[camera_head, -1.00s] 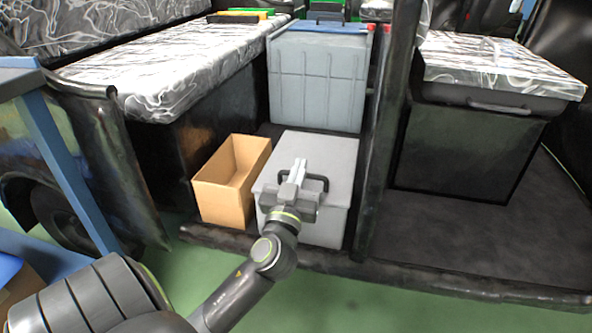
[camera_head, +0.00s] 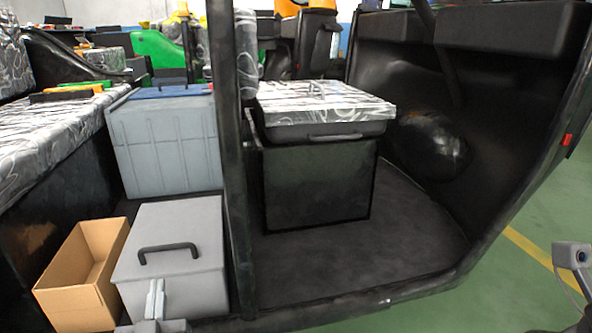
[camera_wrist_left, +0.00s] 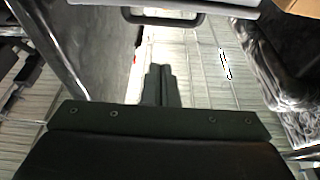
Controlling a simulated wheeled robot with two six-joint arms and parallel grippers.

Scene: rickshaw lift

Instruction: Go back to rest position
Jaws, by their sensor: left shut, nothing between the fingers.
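My left gripper (camera_head: 155,299) shows at the bottom left of the head view, in front of the light grey box with a black handle (camera_head: 180,250). Its fingers are together and hold nothing. In the left wrist view the shut fingers (camera_wrist_left: 159,84) stand in the middle over a pale striped surface. The box's black handle appears to show at the top of that view (camera_wrist_left: 163,17), apart from the fingers.
An open cardboard box (camera_head: 82,280) stands left of the grey box. A larger grey bin (camera_head: 165,145) with a blue top is behind. A black post (camera_head: 236,190) rises beside them. A seat (camera_head: 318,105) is at centre. Green floor (camera_head: 545,215) is free at right.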

